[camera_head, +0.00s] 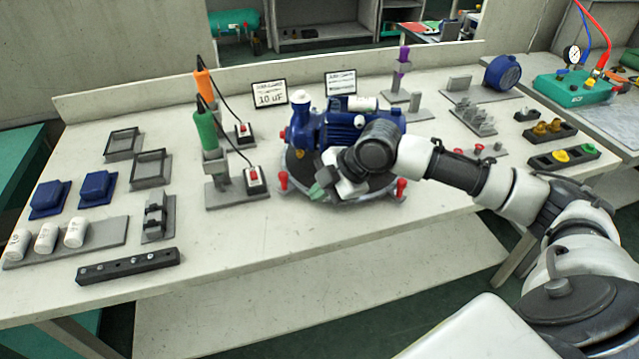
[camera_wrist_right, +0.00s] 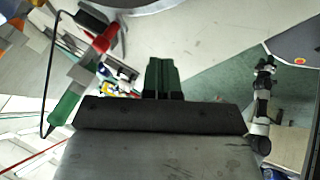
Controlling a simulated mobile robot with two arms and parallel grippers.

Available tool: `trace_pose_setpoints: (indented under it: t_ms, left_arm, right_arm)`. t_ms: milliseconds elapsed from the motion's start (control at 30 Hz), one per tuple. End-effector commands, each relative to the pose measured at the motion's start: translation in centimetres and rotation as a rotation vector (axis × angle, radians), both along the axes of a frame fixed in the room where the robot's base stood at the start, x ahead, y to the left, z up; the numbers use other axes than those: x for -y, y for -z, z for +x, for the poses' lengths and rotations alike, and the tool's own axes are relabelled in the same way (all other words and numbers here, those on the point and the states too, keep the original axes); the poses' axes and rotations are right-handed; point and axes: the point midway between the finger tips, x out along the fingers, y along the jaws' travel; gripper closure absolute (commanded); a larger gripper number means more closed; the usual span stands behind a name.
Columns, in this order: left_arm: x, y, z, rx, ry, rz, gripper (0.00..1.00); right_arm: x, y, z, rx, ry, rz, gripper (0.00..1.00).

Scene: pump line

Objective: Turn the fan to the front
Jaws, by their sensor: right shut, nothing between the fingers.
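A blue motor pump (camera_head: 345,128) stands on a round grey turntable (camera_head: 330,195) with red pegs (camera_head: 283,181) around its rim. I cannot single out the fan; my right arm covers the pump's lower right part. My right gripper (camera_head: 322,191) has green fingertips and is shut and empty, at the front left part of the turntable. Its fingers also show together in the wrist view (camera_wrist_right: 163,80). I cannot tell whether they touch the turntable. A jointed arm, probably my left one, shows small at the right of the wrist view, with its fingers unclear.
Green (camera_head: 206,130) and orange (camera_head: 203,85) corded tools stand left of the turntable. Blue boxes (camera_head: 96,186), white cylinders (camera_head: 46,237) and a black bar (camera_head: 127,266) lie farther left. Fixtures and a blue motor part (camera_head: 502,72) stand right. The table front is clear.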

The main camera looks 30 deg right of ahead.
Motion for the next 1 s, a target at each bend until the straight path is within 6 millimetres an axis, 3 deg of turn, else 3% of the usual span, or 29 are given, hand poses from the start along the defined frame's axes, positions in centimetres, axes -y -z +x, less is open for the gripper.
trace_pose_setpoints:
  t_ms: [267, 500, 1000]
  left_arm:
    - [0.0, 0.3, 0.0, 0.000, 0.000, 0.000, 0.57]
    - [0.0, 0.1, 0.1, 0.000, 0.000, 0.000, 0.57]
    - [0.0, -0.3, 0.1, 0.001, 0.000, 0.000, 0.57]
  right_arm:
    - [-2.9, 4.8, 2.4, -0.002, -0.002, 0.004, 1.00]
    - [-3.1, 4.5, 5.6, 0.001, 0.000, 0.000, 1.00]
    - [-3.3, 4.3, 6.5, 0.000, 0.012, 0.000, 1.00]
